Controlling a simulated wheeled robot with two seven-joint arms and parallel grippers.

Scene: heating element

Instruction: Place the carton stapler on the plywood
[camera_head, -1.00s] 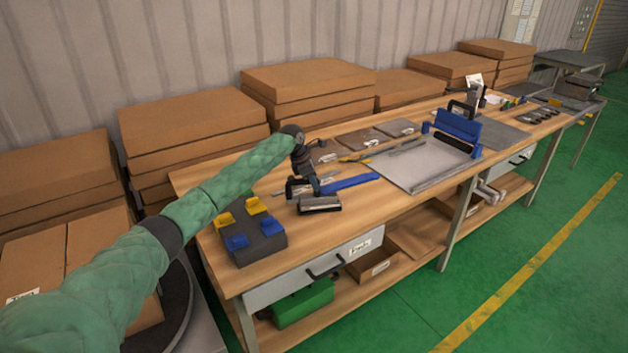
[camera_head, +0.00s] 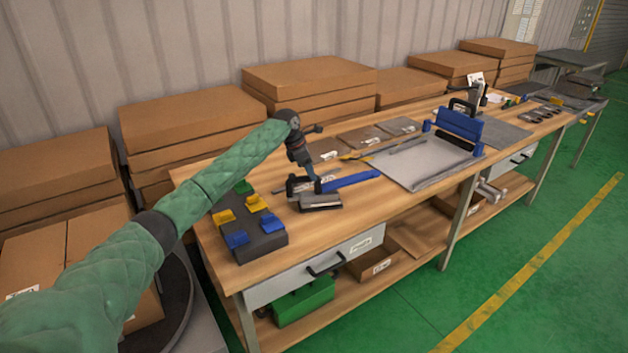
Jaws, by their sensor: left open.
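My left gripper (camera_head: 315,184) points down over the near left part of the wooden workbench (camera_head: 262,268). It is open, and its fingertips are small and hard to make out. Just below it lies a dark tool with a grey base (camera_head: 320,201) and a black grip, which looks like the carton stapler. A long blue bar (camera_head: 350,182) lies right beside it; I cannot tell if they are joined. The gripper partly hides the tool, and I cannot tell if they touch. Flat brownish panels (camera_head: 364,137) lie behind, possibly the plywood. My right gripper is not in view.
A dark block with blue and yellow clips (camera_head: 263,240) sits left of the tool. A grey plate with a blue press (camera_head: 458,128) stands to the right. Cardboard boxes (camera_head: 310,80) line the wall behind.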

